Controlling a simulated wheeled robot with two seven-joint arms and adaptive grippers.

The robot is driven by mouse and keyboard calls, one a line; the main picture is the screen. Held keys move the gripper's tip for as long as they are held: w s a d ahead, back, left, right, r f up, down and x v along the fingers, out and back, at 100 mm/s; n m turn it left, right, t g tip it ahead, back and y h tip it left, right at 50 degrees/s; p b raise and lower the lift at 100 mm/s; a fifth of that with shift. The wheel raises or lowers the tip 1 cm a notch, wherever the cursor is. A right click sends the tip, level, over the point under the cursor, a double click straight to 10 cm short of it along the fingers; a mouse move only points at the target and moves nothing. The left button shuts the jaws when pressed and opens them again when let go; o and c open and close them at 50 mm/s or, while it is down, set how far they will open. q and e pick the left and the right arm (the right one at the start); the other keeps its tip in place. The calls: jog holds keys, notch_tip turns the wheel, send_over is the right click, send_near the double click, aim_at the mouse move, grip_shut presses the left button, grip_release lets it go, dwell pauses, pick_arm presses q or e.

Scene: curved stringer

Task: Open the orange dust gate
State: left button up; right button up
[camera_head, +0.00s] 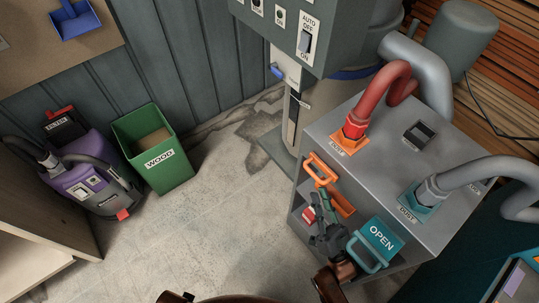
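The orange dust gate shows as an orange handle (320,169) at the front of the grey duct box (368,165), below the orange collar marked DUST (350,140) with a red hose. No OPEN label shows on it. A teal gate (381,238) marked OPEN sticks out to the lower right, with a teal handle. My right gripper (322,208) is dark and points up the picture, below the orange handle and left of the teal gate. It looks apart from the orange handle. Its fingers are too small and cluttered to tell open or shut. My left gripper is not in view.
Another orange piece (341,203) lies below the orange handle, partly behind my gripper. A grey machine (310,35) with a switch stands behind. A green WOOD bin (152,150) and a purple vacuum (93,188) stand left. The floor between is clear.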

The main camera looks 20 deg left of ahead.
aim_at(313, 176)
jog(key=shift+y, duration=0.3)
jog(key=x, duration=0.3)
jog(key=b+x, duration=0.1)
jog(key=x, duration=0.2)
jog(key=shift+a+r, duration=0.2)
jog(key=shift+r, duration=0.25)
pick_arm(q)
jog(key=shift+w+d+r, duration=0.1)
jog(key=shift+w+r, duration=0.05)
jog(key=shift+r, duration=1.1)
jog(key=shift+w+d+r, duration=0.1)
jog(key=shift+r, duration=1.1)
pick_arm(e)
jog(key=shift+x, duration=0.85)
grip_shut()
